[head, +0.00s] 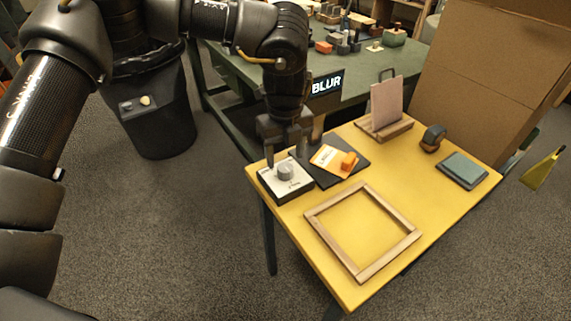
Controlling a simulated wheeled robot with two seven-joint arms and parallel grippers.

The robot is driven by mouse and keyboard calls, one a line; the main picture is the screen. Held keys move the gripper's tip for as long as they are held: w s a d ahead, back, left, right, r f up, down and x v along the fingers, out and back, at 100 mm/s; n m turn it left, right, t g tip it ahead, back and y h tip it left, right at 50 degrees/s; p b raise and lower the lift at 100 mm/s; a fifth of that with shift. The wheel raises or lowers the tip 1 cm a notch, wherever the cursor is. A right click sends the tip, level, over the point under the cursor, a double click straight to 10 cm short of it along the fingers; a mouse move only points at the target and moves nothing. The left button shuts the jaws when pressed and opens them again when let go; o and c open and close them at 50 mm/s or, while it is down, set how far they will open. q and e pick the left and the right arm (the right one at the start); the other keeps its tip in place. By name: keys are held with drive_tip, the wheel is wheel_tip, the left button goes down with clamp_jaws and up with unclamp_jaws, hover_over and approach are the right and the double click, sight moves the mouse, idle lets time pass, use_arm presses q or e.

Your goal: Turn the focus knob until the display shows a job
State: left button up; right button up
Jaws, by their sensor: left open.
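The focus knob (286,172) is a short grey cylinder on a white-topped box (271,184) at the left corner of the yellow table. A dark display (327,83) behind it reads "BLUR" in pale letters. My left gripper (286,153) points down at the knob from above, open, with a finger on either side of the knob's top. I cannot tell whether the fingers touch it. My right gripper is not in view.
Beside the box, a dark board (349,176) bears an orange-and-white card (327,160) and an orange block (349,161). A wooden frame (316,228) lies in front. A card stand (394,131), a dark roll (433,138) and a grey-green pad (463,169) are further right.

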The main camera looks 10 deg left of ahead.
sight(285, 167)
use_arm(q)
wheel_tip(285, 167, down, 4)
drive_tip(key=shift+r, duration=0.15)
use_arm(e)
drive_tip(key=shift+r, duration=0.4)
use_arm(q)
drive_tip(key=shift+c, duration=0.4)
drive_tip(key=c, duration=0.9)
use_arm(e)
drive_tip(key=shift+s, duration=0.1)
